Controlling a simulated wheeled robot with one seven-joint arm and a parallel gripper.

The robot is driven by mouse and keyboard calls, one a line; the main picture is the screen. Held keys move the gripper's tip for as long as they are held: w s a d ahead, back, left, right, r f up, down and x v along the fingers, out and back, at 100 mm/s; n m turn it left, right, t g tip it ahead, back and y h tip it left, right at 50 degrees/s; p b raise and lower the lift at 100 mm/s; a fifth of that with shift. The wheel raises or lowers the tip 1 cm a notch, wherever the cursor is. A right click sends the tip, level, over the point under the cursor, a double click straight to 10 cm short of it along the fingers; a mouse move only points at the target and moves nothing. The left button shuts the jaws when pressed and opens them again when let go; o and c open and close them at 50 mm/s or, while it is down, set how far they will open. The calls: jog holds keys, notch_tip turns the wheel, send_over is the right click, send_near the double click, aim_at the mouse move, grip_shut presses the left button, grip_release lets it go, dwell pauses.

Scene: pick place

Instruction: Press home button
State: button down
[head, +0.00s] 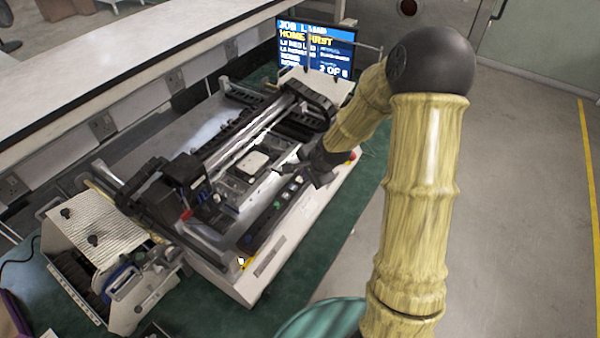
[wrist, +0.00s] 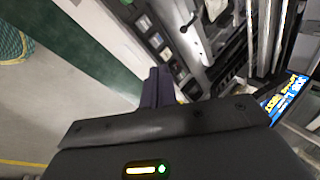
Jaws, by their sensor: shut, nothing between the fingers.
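The machine (head: 235,262) stands on a green bench top, with a row of small coloured buttons on the dark control strip (head: 264,222) along its front. I cannot read which one is the home button. The strip also shows in the wrist view (wrist: 152,38), beyond my fingers. My gripper (head: 284,169) is shut and empty, held over the machine near the right part of the strip. In the wrist view my closed fingers (wrist: 157,84) point toward the machine's front edge. I cannot tell whether they touch anything.
A screen (head: 317,47) behind the machine reads "HOME FIRST" and "2 OF 6". A red knob (head: 352,156) sits at the machine's right end. A ribbed unit (head: 95,232) stands at the left. Rails and a black cable chain (head: 312,101) rise behind my gripper. The floor at right is clear.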

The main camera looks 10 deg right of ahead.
jog(key=w+m+t+y+p, duration=0.2)
jog(key=w+m, duration=0.6)
jog(key=shift+d+r+t+p, duration=0.25)
jog(key=shift+t+p, duration=0.05)
jog(key=shift+f, duration=0.1)
jog(key=b, duration=0.7)
send_over(302, 181)
notch_tip(302, 181, down, 6)
jog(key=shift+f, duration=0.1)
jog(key=shift+f+b, duration=0.45)
jog(key=shift+f, duration=0.75)
jog(key=shift+f, duration=0.1)
jog(key=shift+f, duration=0.3)
